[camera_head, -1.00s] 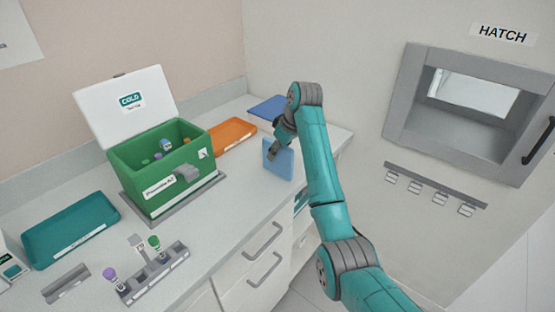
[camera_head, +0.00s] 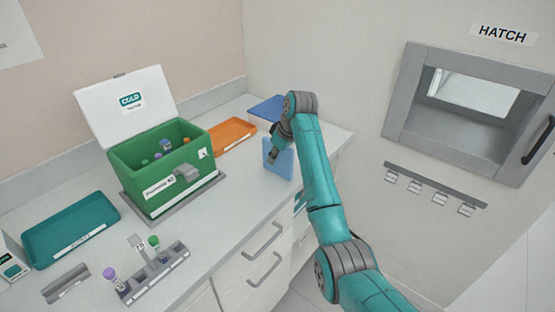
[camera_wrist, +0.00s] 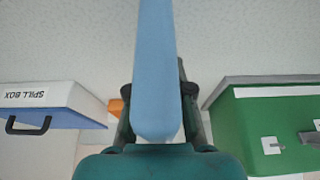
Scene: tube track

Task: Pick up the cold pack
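The cold pack (camera_head: 281,163) is a light blue slab standing upright near the right front edge of the counter. My gripper (camera_head: 274,154) is at its upper left part in the head view. In the wrist view the pack (camera_wrist: 155,60) runs down the middle between the two dark fingers of my gripper (camera_wrist: 155,105). The fingers are closed against its sides. The pack's lower end and the counter beneath it are not clear, so I cannot tell whether it touches the counter.
A green cold box (camera_head: 140,167) with its white lid raised stands left of the pack. An orange tray (camera_head: 235,135) and a blue-lidded spill box (camera_wrist: 50,105) are behind. A teal tray (camera_head: 70,228) and a grey tube rack (camera_head: 155,272) lie left. The wall hatch (camera_head: 470,105) is right.

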